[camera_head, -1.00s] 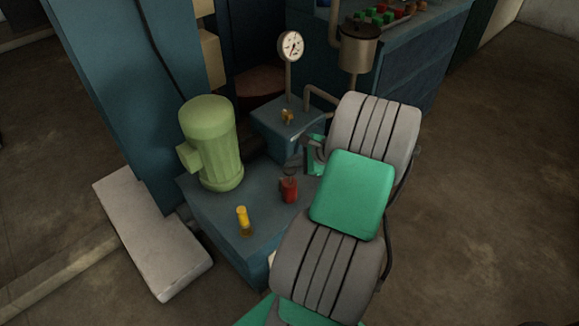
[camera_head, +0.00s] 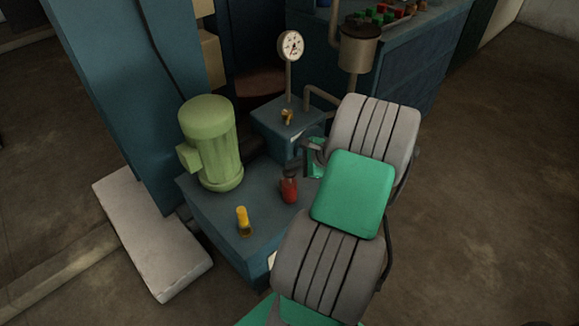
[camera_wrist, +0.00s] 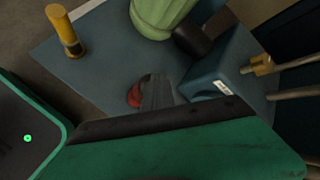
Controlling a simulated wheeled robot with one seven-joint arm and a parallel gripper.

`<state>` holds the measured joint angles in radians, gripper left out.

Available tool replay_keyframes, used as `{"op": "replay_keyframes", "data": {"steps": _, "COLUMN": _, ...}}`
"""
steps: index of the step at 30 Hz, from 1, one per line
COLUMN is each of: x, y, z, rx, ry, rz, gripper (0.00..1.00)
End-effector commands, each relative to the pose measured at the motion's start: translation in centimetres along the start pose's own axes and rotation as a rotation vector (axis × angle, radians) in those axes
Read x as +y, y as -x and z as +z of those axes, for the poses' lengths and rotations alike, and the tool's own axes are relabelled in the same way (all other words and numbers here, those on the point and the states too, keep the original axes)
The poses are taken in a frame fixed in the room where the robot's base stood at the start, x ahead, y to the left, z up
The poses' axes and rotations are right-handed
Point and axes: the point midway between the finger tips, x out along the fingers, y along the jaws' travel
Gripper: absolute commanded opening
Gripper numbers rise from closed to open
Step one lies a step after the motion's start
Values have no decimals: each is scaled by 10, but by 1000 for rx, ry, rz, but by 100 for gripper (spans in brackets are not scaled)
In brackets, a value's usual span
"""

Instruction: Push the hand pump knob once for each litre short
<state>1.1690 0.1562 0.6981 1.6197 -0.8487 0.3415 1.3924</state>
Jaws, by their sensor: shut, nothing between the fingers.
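The red knob (camera_head: 289,191) stands on top of the blue pump unit (camera_head: 222,215), between the green motor and my arm. My gripper (camera_head: 290,173) is shut and empty, its dark fingertips just over or against the knob. In the wrist view the grey fingers (camera_wrist: 156,88) partly cover the red knob (camera_wrist: 134,96); I cannot tell whether they touch. A yellow cylinder (camera_head: 243,221) stands at the front of the unit and also shows in the wrist view (camera_wrist: 64,31). A round white dial gauge (camera_head: 291,45) stands on a post behind; its reading is too small to tell.
The green motor (camera_head: 209,145) stands left of the knob. A smaller blue block (camera_head: 285,128) with a brass fitting (camera_head: 287,116) and pipes is behind. A pale slab (camera_head: 150,235) lies at left. A bench (camera_head: 415,60) is at the back right. Floor at right is clear.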

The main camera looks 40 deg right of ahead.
Motion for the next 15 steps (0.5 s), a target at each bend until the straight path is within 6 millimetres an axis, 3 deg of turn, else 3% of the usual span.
{"op": "replay_keyframes", "data": {"steps": 15, "x": 4, "y": -5, "z": -4, "rx": 1, "ry": -1, "rz": 2, "gripper": 0}}
